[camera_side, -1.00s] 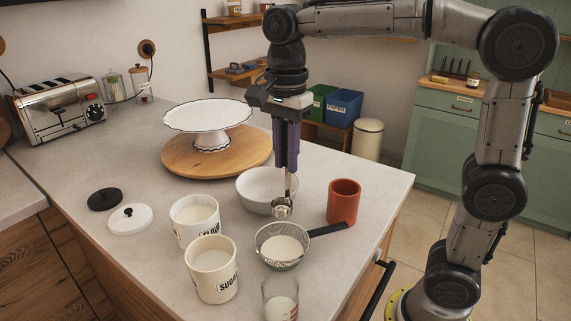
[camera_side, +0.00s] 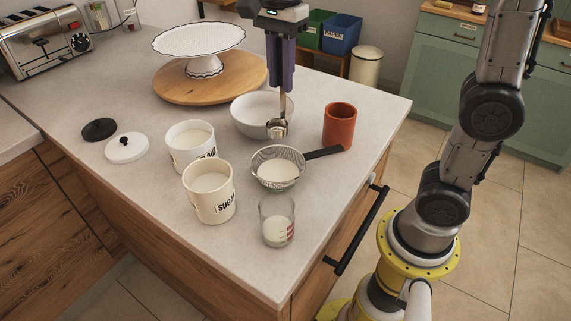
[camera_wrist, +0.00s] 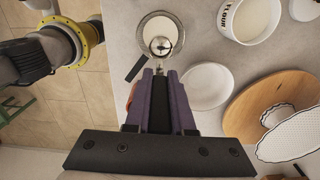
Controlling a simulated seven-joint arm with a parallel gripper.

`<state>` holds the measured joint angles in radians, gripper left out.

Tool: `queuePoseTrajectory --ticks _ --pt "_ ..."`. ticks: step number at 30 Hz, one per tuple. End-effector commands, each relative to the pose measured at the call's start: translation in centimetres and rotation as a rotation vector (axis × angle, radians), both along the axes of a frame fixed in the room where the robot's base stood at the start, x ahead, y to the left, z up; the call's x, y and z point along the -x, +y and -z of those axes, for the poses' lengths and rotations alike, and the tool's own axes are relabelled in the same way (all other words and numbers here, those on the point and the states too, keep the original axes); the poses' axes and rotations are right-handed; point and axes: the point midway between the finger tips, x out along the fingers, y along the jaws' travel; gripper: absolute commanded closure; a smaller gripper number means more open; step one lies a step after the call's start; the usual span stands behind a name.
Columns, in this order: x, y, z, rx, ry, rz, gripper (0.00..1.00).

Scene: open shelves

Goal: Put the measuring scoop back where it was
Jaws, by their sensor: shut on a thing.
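My gripper (camera_side: 281,88) is shut on the handle of the metal measuring scoop (camera_side: 277,128). The scoop hangs bowl down, in front of the white bowl (camera_side: 248,117) and just behind the sieve in the side view. In the wrist view the scoop (camera_wrist: 160,46) lies in line with the sieve (camera_wrist: 147,27), beyond my fingertips (camera_wrist: 160,74). I cannot tell whether the scoop's bowl holds anything. The terracotta cup (camera_side: 339,127) stands upright to the right of the scoop, its inside partly dark.
The sieve (camera_side: 260,171) holds white powder, its black handle reaching toward the cup. The flour canister (camera_side: 190,151), sugar canister (camera_side: 209,204) and measuring glass (camera_side: 276,232) stand open nearby. Two lids (camera_side: 127,149) lie left. A cake stand (camera_side: 199,42) on a wooden board (camera_side: 181,88) stands behind.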

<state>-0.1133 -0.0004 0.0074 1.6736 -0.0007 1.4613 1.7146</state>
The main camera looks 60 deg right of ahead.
Motion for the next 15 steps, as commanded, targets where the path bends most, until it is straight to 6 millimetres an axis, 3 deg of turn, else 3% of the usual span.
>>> queuePoseTrajectory --ticks 10,15 --pt "-0.1 -0.5 0.4 0.000 -0.006 -0.204 1.00" --pt "0.0 -4.5 0.9 0.001 -0.006 -0.281 1.00"
